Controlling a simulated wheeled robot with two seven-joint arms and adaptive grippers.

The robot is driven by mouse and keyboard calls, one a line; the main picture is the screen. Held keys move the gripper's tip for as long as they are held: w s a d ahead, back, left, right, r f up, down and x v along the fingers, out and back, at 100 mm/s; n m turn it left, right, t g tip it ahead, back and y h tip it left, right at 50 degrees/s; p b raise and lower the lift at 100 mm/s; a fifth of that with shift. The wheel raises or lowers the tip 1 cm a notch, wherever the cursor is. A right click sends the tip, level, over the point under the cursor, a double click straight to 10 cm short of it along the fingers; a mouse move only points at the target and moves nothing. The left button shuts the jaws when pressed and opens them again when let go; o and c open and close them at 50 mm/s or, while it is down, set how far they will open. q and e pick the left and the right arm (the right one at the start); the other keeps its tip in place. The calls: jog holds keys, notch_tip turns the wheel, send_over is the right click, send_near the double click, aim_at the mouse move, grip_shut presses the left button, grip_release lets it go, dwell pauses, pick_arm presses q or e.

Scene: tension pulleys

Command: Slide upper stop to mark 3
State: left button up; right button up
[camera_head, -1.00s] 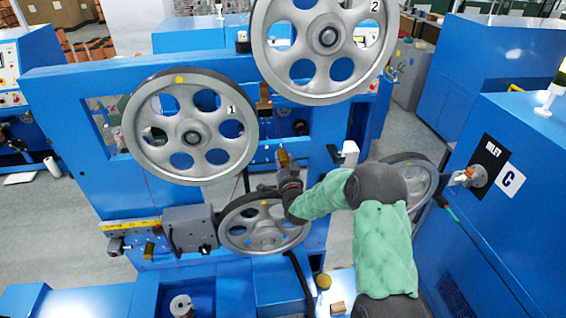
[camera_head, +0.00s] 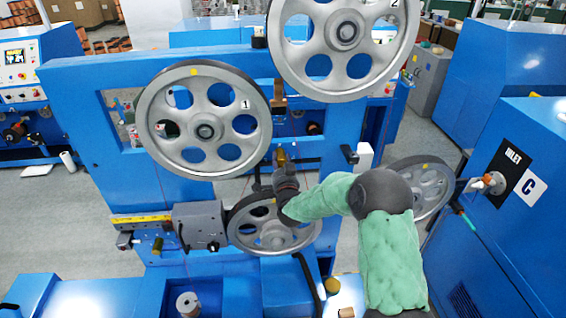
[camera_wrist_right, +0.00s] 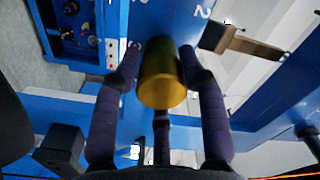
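The upper stop is a brass knob (camera_head: 280,158) on the blue beam below and right of pulley 1. In the right wrist view the same brass cylinder (camera_wrist_right: 162,80) sits between my fingers. My right gripper (camera_head: 282,166) reaches it from below, its fingertips closed in at the knob's sides; its fingers (camera_wrist_right: 161,55) also show in the wrist view. Above the knob a "2" (camera_wrist_right: 203,12) is printed on the right, and a cut-off figure, apparently a "3" (camera_wrist_right: 137,3), on the left. The exact contact is partly hidden. My left gripper is out of view.
A lower pulley (camera_head: 272,237) sits just below my right wrist, beside a grey block (camera_head: 199,225) and yellow scale (camera_head: 140,219). A blue inlet cabinet (camera_head: 520,220) stands right.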

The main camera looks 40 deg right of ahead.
jog(key=shift+o, duration=1.3)
jog(key=shift+a+f, duration=0.15)
jog(key=v, duration=1.2)
jog(key=shift+f, duration=0.1)
